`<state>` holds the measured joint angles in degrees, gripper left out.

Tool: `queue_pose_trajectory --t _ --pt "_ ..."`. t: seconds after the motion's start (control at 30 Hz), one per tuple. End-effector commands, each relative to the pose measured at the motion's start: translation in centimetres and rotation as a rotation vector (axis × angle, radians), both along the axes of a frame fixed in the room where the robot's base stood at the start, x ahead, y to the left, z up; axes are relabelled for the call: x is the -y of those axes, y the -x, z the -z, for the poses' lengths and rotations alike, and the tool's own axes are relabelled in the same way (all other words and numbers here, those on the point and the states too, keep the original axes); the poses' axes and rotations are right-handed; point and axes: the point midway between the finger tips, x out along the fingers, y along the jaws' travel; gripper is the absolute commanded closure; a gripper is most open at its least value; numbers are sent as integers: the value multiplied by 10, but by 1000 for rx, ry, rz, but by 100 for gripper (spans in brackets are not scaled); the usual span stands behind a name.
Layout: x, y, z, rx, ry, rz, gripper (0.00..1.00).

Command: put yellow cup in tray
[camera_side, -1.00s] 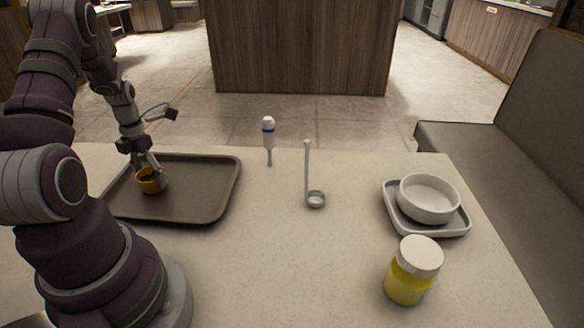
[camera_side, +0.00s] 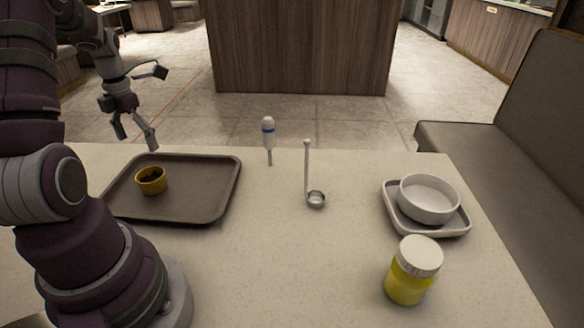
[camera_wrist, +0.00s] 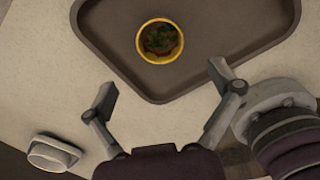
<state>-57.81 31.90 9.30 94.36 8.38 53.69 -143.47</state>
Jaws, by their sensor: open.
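The small yellow cup (camera_side: 151,181) stands upright on the left part of the brown tray (camera_side: 208,198) in the side view. In the wrist view the cup (camera_wrist: 160,41) shows from above with dark and green contents, inside the rim of the tray (camera_wrist: 121,68). My gripper (camera_side: 138,144) is open and empty, raised above and behind the cup, not touching it. In the wrist view its spread fingers (camera_wrist: 164,82) are apart from the cup, with nothing between them.
A white bowl (camera_side: 428,203) sits on a small square dish (camera_side: 447,229) at the right. A yellow jar with a white lid (camera_side: 412,273) is at front right. The middle front table is clear.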

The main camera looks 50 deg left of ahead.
Motion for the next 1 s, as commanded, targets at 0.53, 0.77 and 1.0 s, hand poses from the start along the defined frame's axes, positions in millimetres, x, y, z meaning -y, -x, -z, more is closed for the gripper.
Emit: queue_pose_trajectory --t 0.53,0.77,1.0 --pt "143 -68 -102 91 -276 1730 10" --pt "238 -47 -111 -53 -689 3061 10" --pt "256 -36 -108 136 673 -2667 10"
